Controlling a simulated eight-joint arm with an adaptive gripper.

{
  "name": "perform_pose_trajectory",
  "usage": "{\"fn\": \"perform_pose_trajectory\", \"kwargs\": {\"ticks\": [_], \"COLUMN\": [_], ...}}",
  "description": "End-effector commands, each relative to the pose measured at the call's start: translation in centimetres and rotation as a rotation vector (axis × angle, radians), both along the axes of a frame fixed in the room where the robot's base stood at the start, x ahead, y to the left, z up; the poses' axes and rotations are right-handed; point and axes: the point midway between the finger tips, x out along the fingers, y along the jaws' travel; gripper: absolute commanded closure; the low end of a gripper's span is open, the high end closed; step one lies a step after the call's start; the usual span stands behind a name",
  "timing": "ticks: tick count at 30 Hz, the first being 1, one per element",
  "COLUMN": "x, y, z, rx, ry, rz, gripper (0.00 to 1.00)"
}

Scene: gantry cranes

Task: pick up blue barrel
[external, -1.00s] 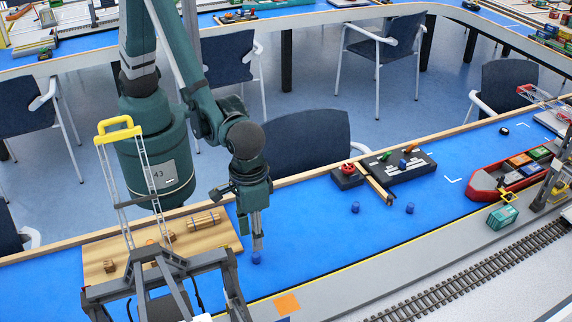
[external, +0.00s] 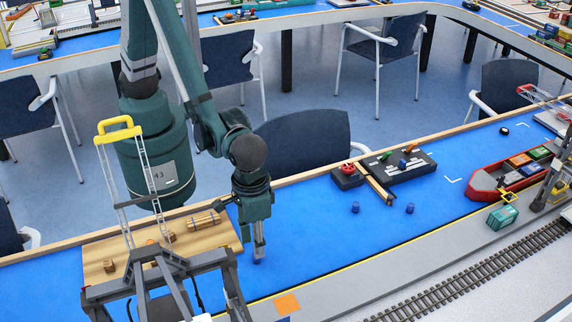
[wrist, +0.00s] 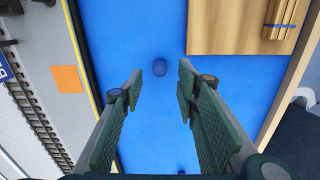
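A small dark blue barrel (wrist: 160,68) stands on the blue table surface in the wrist view, just beyond my fingertips and between their lines. My gripper (wrist: 160,86) is open and empty, with one green finger on each side. In the external view my gripper (external: 259,246) points straight down low over the blue surface and largely hides this barrel. Two more blue barrels, a left one (external: 355,208) and a right one (external: 410,208), stand farther right. A dark blue bit, perhaps another barrel (wrist: 181,172), shows at the wrist view's bottom edge.
A black platform (external: 400,170) and a red ship (external: 515,175) are at right.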

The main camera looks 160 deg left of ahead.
Motion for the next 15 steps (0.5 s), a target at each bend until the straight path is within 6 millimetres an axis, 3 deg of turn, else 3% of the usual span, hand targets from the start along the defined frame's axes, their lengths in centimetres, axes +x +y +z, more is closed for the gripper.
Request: {"fn": "perform_pose_trajectory", "kwargs": {"ticks": [9, 15], "x": [0.0, 0.0], "y": [0.0, -0.1], "z": [-0.1, -1.4], "rx": [0.0, 0.0], "ry": [0.0, 0.0], "rz": [0.0, 0.0], "gripper": [0.68, 0.68]}}
